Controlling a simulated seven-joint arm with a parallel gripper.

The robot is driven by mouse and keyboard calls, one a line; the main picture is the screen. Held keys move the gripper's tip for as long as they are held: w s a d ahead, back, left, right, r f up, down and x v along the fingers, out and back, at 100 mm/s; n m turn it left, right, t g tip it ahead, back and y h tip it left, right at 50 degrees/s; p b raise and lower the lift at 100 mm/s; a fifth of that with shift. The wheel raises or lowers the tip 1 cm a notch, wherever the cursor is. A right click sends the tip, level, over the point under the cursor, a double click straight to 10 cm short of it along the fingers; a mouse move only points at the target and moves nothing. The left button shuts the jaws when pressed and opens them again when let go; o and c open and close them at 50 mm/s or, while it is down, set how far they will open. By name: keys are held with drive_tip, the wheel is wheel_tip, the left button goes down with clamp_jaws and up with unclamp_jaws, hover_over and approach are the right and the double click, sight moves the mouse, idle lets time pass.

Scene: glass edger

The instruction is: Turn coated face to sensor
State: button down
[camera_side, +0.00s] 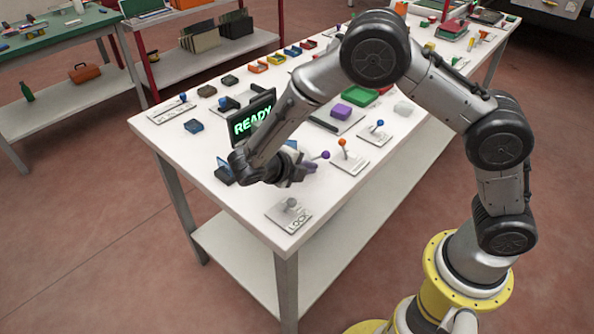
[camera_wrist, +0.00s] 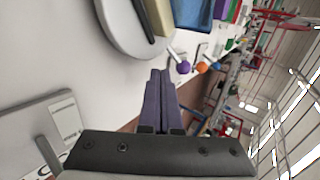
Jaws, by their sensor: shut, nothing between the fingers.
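My gripper (camera_side: 308,167) is low over the near end of the white table, its purple fingers pressed together with nothing between them. The closed fingers also show in the wrist view (camera_wrist: 160,98). A rounded grey piece (camera_wrist: 125,25) with a pale yellow block (camera_wrist: 152,14) beside it lies beyond the fingertips, next to a blue block (camera_wrist: 192,12). I cannot tell which piece is the sensor, and no coated glass face can be made out. A dark screen (camera_side: 252,120) reading READY stands behind my wrist. My arm hides part of the table there.
A LOCK plate with a grey knob (camera_side: 290,212) sits at the near corner. Levers with purple (camera_side: 325,155), orange (camera_side: 342,142) and blue (camera_side: 379,123) knobs stand close to my gripper. A purple block (camera_side: 341,111) and several coloured bins lie farther back.

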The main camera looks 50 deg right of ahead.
sight(321, 157)
drive_tip(key=shift+d+r, duration=0.25)
drive_tip(key=shift+d, duration=0.95)
drive_tip(key=n+t, duration=0.1)
drive_tip(key=d+n+t, duration=0.1)
drive_tip(key=shift+w+n, duration=0.1)
drive_tip(key=shift+n, duration=0.2)
drive_tip(key=shift+d+n+t+y, duration=0.1)
drive_tip(key=shift+n+t+y, duration=0.2)
drive_tip(key=shift+t, duration=0.1)
drive_tip(key=shift+w+d, duration=0.25)
drive_tip(key=shift+d, duration=0.25)
drive_tip(key=shift+w+d+n+t+y, duration=0.25)
drive_tip(key=shift+d+n+t, duration=0.2)
drive_tip(key=shift+n+t, duration=0.25)
drive_tip(key=shift+w+d+n+t+y, duration=0.25)
drive_tip(key=shift+d+n+t, duration=0.2)
drive_tip(key=shift+n, duration=0.35)
drive_tip(key=shift+w+d, duration=0.8)
drive_tip(key=shift+w, duration=0.25)
drive_tip(key=shift+w+d, duration=0.15)
drive_tip(key=shift+w, duration=0.1)
drive_tip(key=shift+s, duration=0.1)
